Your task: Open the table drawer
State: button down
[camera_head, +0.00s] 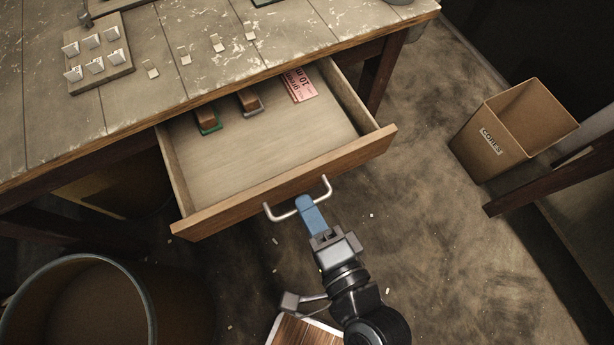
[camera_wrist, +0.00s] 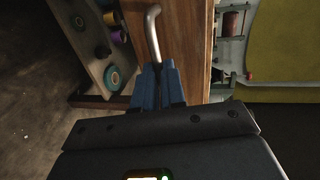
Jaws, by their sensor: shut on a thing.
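The table drawer (camera_head: 285,185) stands pulled out from under the worn wooden table (camera_head: 190,60), and its inside shows. A metal bar handle (camera_head: 325,186) is fixed on its front. My gripper (camera_head: 308,203), with blue fingers, is shut on the handle near its middle. In the wrist view the handle (camera_wrist: 152,30) runs down between the blue fingers of my gripper (camera_wrist: 157,72), close to the brown drawer front (camera_wrist: 190,50). Inside the drawer lie two small wooden-topped pieces, one with a green edge (camera_head: 208,120) and one with a grey edge (camera_head: 250,102), and a pink printed card (camera_head: 299,84).
A cardboard bin (camera_head: 490,150) stands on the floor at the right. A large round bin (camera_head: 85,300) is at the lower left. A board with several small pale pieces (camera_head: 100,65) lies on the tabletop. Floor in front of the drawer is mostly clear.

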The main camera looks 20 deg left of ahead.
jog(key=c, duration=1.2)
grip_release()
jog(key=b+v, duration=0.1)
jog(key=v, duration=0.6)
jog(key=shift+s+d, duration=0.25)
jog(key=shift+s, duration=0.05)
jog(key=shift+r, duration=0.1)
